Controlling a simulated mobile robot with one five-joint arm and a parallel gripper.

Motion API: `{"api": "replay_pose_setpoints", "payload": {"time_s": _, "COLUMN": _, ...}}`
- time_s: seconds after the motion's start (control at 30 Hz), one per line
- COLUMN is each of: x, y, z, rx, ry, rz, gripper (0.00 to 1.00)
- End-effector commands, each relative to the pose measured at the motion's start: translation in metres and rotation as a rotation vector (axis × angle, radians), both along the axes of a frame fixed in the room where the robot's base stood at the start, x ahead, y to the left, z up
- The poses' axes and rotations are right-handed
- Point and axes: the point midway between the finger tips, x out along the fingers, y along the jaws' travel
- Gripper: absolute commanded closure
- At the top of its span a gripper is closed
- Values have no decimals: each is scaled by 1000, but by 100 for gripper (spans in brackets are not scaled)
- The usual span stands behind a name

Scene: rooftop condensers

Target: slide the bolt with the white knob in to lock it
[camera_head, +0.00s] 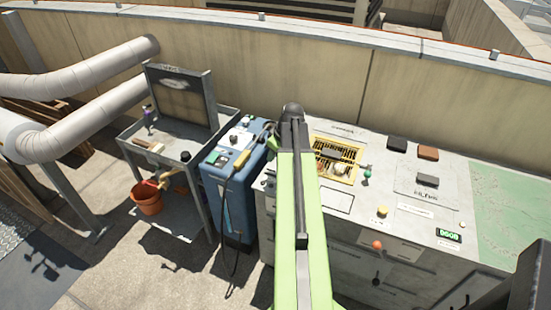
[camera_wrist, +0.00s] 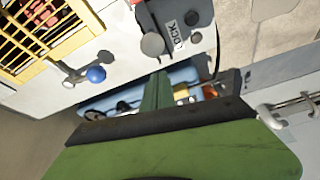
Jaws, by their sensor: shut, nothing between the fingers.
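In the wrist view a pale grey round knob (camera_wrist: 152,44), likely the bolt's white knob in shade, sits at the lower edge of a dark grey plate (camera_wrist: 178,8) with a label reading LOCK (camera_wrist: 178,33). How far the bolt is in cannot be told. My gripper (camera_wrist: 157,76) is shut and empty, its green fingers just below the knob in the picture. I cannot tell whether they touch it. In the head view my green arm hides the gripper and the plate.
A blue ball knob (camera_wrist: 96,74) and a yellow grille (camera_wrist: 40,35) lie left of the plate. In the head view the grey bench (camera_head: 330,204) carries yellow and orange knobs. A blue cabinet (camera_head: 228,190) with a hanging cable stands left of it, beside a grey cart (camera_head: 190,165).

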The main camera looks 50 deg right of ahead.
Motion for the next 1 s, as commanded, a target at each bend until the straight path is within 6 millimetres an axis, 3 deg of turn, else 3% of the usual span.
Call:
{"api": "replay_pose_setpoints", "payload": {"time_s": 0.07, "x": 8, "y": 3, "z": 15, "rx": 1, "ry": -4, "rz": 4, "gripper": 100}}
{"api": "replay_pose_setpoints", "payload": {"time_s": 0.2, "x": -5, "y": 3, "z": 54, "rx": 2, "ry": -5, "rz": 2, "gripper": 100}}
{"api": "replay_pose_setpoints", "payload": {"time_s": 0.4, "x": -20, "y": 2, "z": 92, "rx": 1, "ry": -6, "rz": 3, "gripper": 100}}
{"api": "replay_pose_setpoints", "payload": {"time_s": 1.0, "x": -24, "y": 0, "z": 97, "rx": 2, "ry": -7, "rz": 3, "gripper": 100}}
